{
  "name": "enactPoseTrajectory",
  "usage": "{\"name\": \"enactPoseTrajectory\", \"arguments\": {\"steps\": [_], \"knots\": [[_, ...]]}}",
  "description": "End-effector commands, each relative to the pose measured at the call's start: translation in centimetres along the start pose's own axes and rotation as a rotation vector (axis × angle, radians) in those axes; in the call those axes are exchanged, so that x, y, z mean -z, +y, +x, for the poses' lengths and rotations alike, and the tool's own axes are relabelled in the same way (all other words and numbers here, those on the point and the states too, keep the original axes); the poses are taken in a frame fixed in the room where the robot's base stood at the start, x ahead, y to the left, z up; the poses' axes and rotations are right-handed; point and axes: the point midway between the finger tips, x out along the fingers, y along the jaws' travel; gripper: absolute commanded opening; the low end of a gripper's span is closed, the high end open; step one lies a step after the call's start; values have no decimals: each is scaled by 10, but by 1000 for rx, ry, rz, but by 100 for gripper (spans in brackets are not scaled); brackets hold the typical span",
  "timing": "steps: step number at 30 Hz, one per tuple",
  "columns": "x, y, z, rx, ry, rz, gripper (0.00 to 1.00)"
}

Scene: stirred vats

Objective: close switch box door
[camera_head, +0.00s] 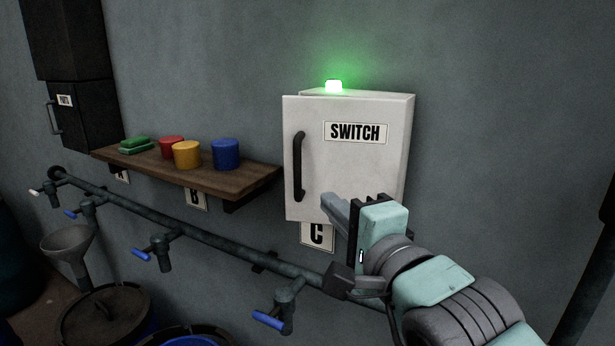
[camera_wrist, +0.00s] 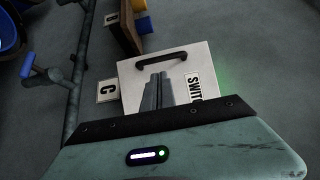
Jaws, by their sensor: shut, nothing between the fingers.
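The white switch box has a door (camera_head: 355,165) with a SWITCH label and a black vertical handle (camera_head: 299,166) near its left edge. The door covers the front of the box; its left edge seems to stand slightly proud of the body, but I cannot tell the gap. My gripper (camera_head: 330,207) is shut and empty in front of the door's lower part, right of the handle. In the wrist view, the gripper's fingers (camera_wrist: 157,92) point at the door (camera_wrist: 133,72), below the handle (camera_wrist: 161,59). I cannot tell whether they touch it.
A green lamp (camera_head: 333,87) glows on top of the box. A wooden shelf (camera_head: 235,180) with coloured containers is at left. A pipe (camera_head: 200,237) with blue-handled taps runs below, above vats (camera_head: 110,315). The wall right of the box is clear.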

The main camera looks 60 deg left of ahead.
Motion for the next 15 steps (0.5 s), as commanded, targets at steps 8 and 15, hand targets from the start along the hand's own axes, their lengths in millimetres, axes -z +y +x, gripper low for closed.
{"name": "enactPoseTrajectory", "arguments": {"steps": [8, 15], "knots": [[-2, -2, 56, -1, -6, 3, 0], [0, -1, 93, -3, -1, 5, 0]]}}
